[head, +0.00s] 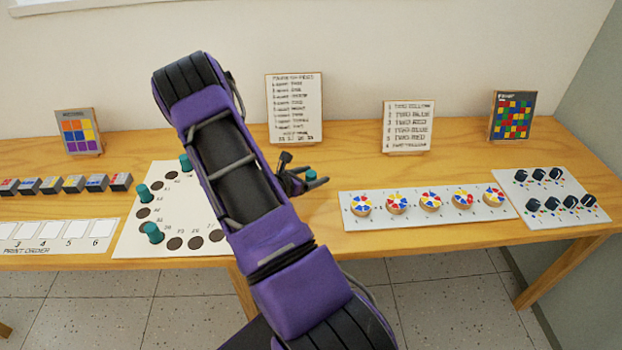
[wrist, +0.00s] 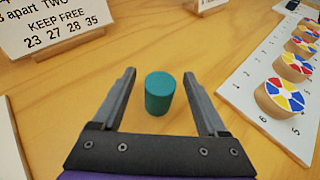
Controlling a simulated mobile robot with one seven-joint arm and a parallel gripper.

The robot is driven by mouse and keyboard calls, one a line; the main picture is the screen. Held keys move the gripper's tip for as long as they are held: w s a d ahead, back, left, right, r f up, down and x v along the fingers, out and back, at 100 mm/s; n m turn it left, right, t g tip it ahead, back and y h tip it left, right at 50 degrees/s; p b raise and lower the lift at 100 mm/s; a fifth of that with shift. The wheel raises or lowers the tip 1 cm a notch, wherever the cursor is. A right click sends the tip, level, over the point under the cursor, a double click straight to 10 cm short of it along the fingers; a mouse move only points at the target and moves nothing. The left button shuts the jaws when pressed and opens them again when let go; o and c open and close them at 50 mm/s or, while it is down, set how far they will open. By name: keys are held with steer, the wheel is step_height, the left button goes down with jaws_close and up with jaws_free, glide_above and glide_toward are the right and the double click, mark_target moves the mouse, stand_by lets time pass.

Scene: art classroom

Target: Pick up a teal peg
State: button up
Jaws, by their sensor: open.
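A teal peg (wrist: 160,93) stands upright on the bare wood in the wrist view. My gripper (wrist: 160,88) is open, with one finger on each side of the peg and a gap on both sides. In the head view the same peg (head: 311,176) shows small by my gripper (head: 300,182), right of my arm. More teal pegs stand on the white board with dark round spots (head: 129,240): one at its back (head: 185,163), one at its left (head: 144,193) and one at its front left (head: 153,233). My arm hides the board's right part.
A white strip with several colour-wheel discs (head: 430,222) lies right of my gripper; it also shows in the wrist view (wrist: 236,88). A panel with black knobs (head: 548,220) lies farther right. Text cards (head: 293,108) (head: 407,127) stand behind. Small blocks (head: 74,184) line the left.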

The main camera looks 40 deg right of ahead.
steer(key=shift+x, duration=1.2)
jaws_close()
